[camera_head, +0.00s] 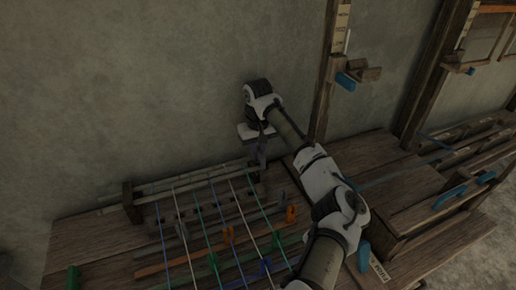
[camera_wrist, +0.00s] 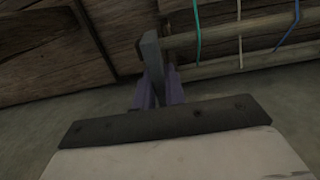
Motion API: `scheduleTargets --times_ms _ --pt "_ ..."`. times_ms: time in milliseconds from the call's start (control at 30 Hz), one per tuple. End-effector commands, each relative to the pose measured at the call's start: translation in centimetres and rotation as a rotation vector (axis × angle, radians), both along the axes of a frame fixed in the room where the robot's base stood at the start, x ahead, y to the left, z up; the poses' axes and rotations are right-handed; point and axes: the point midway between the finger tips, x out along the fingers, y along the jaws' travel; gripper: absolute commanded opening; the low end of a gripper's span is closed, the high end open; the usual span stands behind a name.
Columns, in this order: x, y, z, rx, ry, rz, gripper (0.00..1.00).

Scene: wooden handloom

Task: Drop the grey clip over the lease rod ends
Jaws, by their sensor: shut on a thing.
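My gripper (camera_head: 262,150) points down at the right ends of the two lease rods (camera_head: 195,179) in the head view. In the wrist view its purple fingers (camera_wrist: 159,90) are shut on the grey clip (camera_wrist: 151,55), a narrow grey block sticking out past the fingertips. The lease rods (camera_wrist: 225,35) come in from the right in the wrist view, and their ends lie right beside the clip. I cannot tell whether the clip touches the rods or sits around them. In the head view the clip is small and dark against the fingers.
Coloured warp threads (camera_head: 200,215) cross the rods, with orange, green and blue pieces among them. A dark wooden block (camera_head: 131,203) stands at the rods' left end. A wooden upright (camera_head: 325,85) rises right of my gripper. The wall is close behind.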

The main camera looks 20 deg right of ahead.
Motion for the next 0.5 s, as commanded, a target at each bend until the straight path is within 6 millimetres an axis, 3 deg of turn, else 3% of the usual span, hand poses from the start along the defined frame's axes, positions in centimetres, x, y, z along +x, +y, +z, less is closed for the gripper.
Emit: scheduleTargets --times_ms 300,500 --pt "0.0 0.0 -1.9 0.001 0.001 -0.001 0.00" --pt "0.0 0.0 -2.0 0.000 0.000 -0.001 0.00"
